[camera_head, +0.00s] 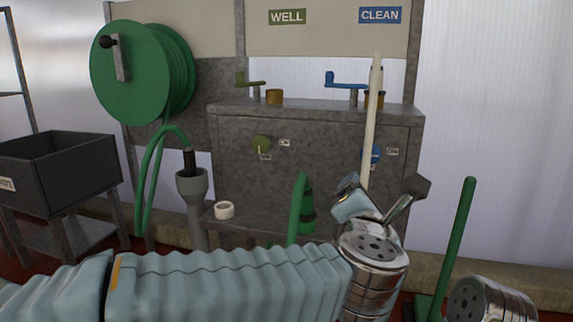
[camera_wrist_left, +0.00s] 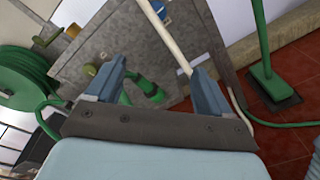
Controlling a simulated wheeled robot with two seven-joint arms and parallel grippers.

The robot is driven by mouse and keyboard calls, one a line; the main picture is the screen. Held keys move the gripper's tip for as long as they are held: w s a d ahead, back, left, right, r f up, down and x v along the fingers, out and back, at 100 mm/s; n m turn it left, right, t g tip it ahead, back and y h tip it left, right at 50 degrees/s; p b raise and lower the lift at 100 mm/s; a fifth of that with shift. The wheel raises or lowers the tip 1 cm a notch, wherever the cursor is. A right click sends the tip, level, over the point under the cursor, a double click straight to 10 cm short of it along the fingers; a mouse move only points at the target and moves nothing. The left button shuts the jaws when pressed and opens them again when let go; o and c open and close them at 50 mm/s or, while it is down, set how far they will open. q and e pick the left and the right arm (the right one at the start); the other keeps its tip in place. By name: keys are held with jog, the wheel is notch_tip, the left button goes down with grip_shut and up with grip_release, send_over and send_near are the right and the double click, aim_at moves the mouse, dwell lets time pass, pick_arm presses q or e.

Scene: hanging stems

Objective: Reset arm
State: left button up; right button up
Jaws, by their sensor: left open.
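My left gripper (camera_head: 383,205) is at the end of my ribbed pale-blue arm, which comes in from the left in the head view. It is in front of the grey cabinet's right side. In the left wrist view the gripper (camera_wrist_left: 155,88) has its two fingers spread wide, and no object is clearly held between them. A pale upright pole (camera_head: 372,125) rises behind the gripper; in the left wrist view the pole (camera_wrist_left: 172,45) runs down to the right finger, and I cannot tell whether they touch. My right gripper is not in view.
A grey cabinet (camera_head: 315,125) has green and blue taps on top. A white roll (camera_head: 224,210) sits on a low ledge. A green-handled tool (camera_head: 458,240) stands at the right.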

pick_arm(q)
jog(key=w+a+f+m+g, duration=0.1)
jog(key=w+a+f+m, duration=0.2)
jog(key=f, duration=0.5)
jog(key=w+a+f+m+g+y, duration=0.1)
jog(key=w+a+f+m, duration=0.2)
jog(key=f, duration=0.5)
jog(key=w+a+f+m+g, duration=0.1)
jog(key=w+f+m, duration=0.1)
jog(key=w+f, duration=0.45)
jog(key=s+a+f+m+g, duration=0.25)
jog(key=a+f, duration=0.25)
jog(key=f, duration=0.6)
jog(key=s+a+f+m+g, duration=0.2)
jog(key=s+a+f+m, duration=0.15)
jog(key=f, duration=0.65)
jog(key=s+a+f+m+g, duration=0.4)
jog(key=s+a+f, duration=0.1)
jog(key=s+f, duration=0.5)
jog(key=s+a+f+m+g, duration=0.3)
jog(key=s+a+f+g, duration=0.15)
jog(key=s+f, duration=0.6)
notch_tip(320, 180, up, 16)
jog(key=s+p, duration=0.1)
jog(key=p, duration=1.3)
jog(key=shift+s+d+m+t+h, duration=0.2)
jog(key=shift+m+t+h, duration=0.1)
